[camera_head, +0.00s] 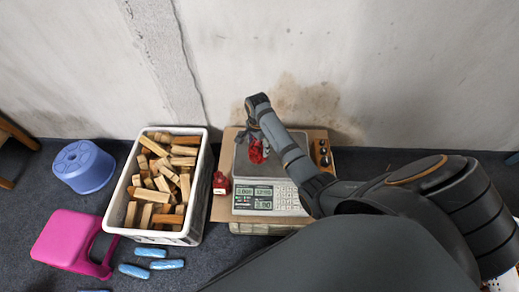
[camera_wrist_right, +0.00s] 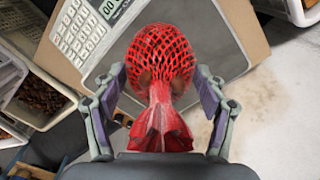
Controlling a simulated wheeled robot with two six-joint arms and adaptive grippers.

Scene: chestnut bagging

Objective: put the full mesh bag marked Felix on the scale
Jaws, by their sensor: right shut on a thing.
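A red mesh bag (camera_head: 256,152) with brown chestnuts inside hangs at my right gripper (camera_head: 257,130), over the plate of the scale (camera_head: 243,166). In the right wrist view the bag (camera_wrist_right: 161,55) shows its round full body, with the gathered red neck between the fingers of my right gripper (camera_wrist_right: 160,100). The gripper is shut on this bag. I cannot read a name on it, nor tell whether it touches the plate. The scale's keypad (camera_wrist_right: 82,30) shows at the upper left of the wrist view. My left gripper is not in view.
A second red bag (camera_head: 221,184) stands left of the scale. A white crate (camera_head: 119,207) of wood pieces is beside it. A blue stool (camera_head: 84,167), a pink stool (camera_head: 66,240) and blue rolls (camera_head: 150,252) are on the floor. The wall is close behind the scale.

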